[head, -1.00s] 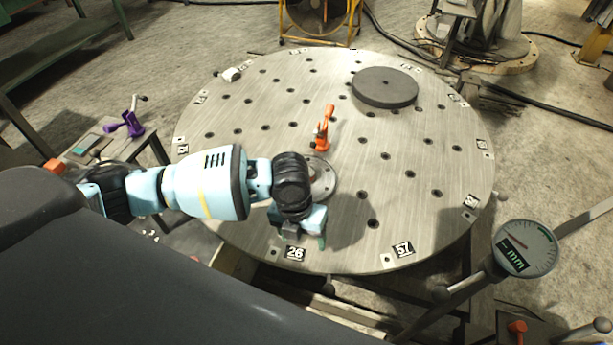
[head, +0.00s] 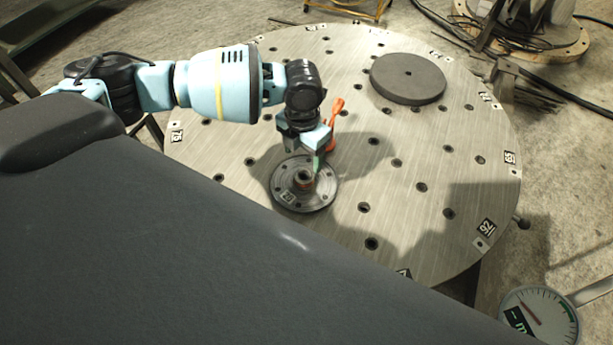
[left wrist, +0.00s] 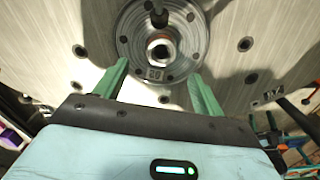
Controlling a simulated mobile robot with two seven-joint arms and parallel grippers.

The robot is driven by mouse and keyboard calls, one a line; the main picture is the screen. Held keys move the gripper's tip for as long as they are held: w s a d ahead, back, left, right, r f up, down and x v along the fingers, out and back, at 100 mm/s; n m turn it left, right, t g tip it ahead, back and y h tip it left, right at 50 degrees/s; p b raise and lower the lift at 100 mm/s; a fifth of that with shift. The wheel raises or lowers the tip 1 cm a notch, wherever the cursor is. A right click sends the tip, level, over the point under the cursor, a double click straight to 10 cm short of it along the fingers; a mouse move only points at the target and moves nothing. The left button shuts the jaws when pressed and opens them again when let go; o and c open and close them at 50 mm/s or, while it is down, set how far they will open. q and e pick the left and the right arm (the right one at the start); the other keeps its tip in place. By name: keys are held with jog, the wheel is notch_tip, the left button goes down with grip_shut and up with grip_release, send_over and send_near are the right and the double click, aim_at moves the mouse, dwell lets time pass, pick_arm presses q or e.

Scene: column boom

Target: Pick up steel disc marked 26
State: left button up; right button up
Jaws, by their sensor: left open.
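A round steel disc (head: 283,173) with a raised hub, a centre hole and a ring of bolt holes lies flat on the large round metal table. Its small label seems to start with 2 in the head view, but I cannot read it surely. My left gripper (head: 306,153) is open and empty, pointing down over the disc's far side. In the left wrist view, the disc (left wrist: 127,42) is ahead of the two green fingers, its label between the fingertips (left wrist: 159,69). I cannot tell whether the fingers touch it. My right gripper is out of view.
An orange clamp (head: 336,112) stands just behind my left gripper. A thick dark grey disc (head: 408,80) lies at the back right of the perforated table (head: 450,245). A dial gauge (head: 545,315) stands at bottom right. The table's right half is mostly clear.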

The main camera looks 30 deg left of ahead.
aim_at(304, 171)
pick_arm(q)
notch_tip(304, 171, down, 3)
jog(key=shift+r, duration=0.2)
jog(key=shift+d+f, duration=0.1)
jog(key=shift+f, duration=2.45)
grip_shut()
jog(key=shift+r, duration=0.15)
